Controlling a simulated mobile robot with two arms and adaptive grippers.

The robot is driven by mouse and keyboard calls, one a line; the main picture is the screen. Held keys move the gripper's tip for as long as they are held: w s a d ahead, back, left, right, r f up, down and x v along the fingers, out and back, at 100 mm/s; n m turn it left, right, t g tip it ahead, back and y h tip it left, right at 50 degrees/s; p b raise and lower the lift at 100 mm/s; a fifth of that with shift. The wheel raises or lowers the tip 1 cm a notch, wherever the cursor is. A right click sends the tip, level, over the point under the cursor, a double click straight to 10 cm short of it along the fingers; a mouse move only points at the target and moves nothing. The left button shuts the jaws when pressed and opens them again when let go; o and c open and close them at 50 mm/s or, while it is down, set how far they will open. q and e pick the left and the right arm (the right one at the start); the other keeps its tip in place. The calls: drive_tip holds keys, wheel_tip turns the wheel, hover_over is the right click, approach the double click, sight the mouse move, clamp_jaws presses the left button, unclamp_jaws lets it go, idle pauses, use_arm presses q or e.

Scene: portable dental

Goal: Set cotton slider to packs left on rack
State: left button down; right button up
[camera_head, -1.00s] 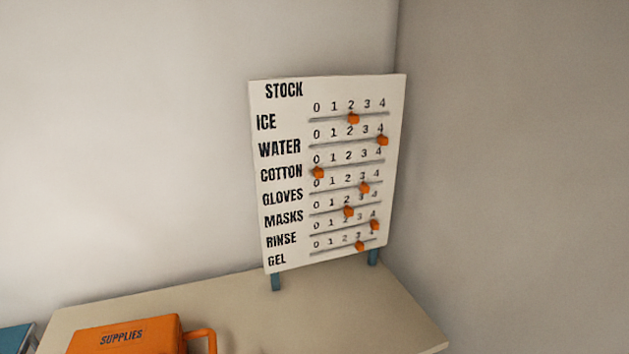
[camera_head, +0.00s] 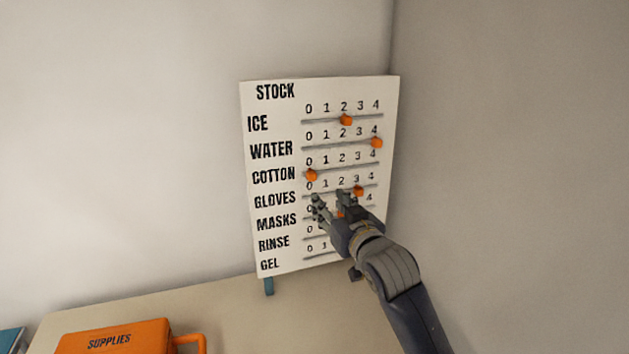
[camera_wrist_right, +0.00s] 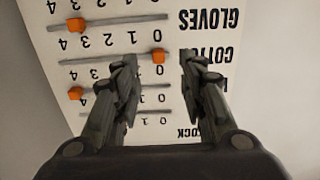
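A white STOCK board (camera_head: 276,182) stands on the table with rows of orange slider knobs. The cotton knob (camera_head: 311,175) is at 0, the left end of its track. My right gripper (camera_head: 332,199) is open and empty in front of the board, just below and right of the cotton knob in the head view. In the right wrist view the board is upside down, and the cotton knob (camera_wrist_right: 158,56) shows between the open fingertips (camera_wrist_right: 159,62). Contact is not visible. My right arm hides most of the lower rows. My left gripper is not in view. No cotton packs or pack rack are visible.
The gloves knob (camera_head: 358,191) at 3 is close to my fingers; the water knob (camera_head: 376,143) is at 4 and the ice knob (camera_head: 346,120) at 2. An orange supplies case (camera_head: 112,338) stands at the front left of the table (camera_head: 215,300). Walls stand behind and right.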

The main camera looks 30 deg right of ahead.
sight(313, 177)
drive_tip(key=x, duration=0.3)
drive_tip(key=r+p+x, duration=0.1)
drive_tip(key=x, duration=0.3)
drive_tip(key=p+x, duration=0.1)
drive_tip(key=x, duration=0.3)
drive_tip(key=shift+d+r, duration=0.2)
drive_tip(key=shift+r, duration=0.2)
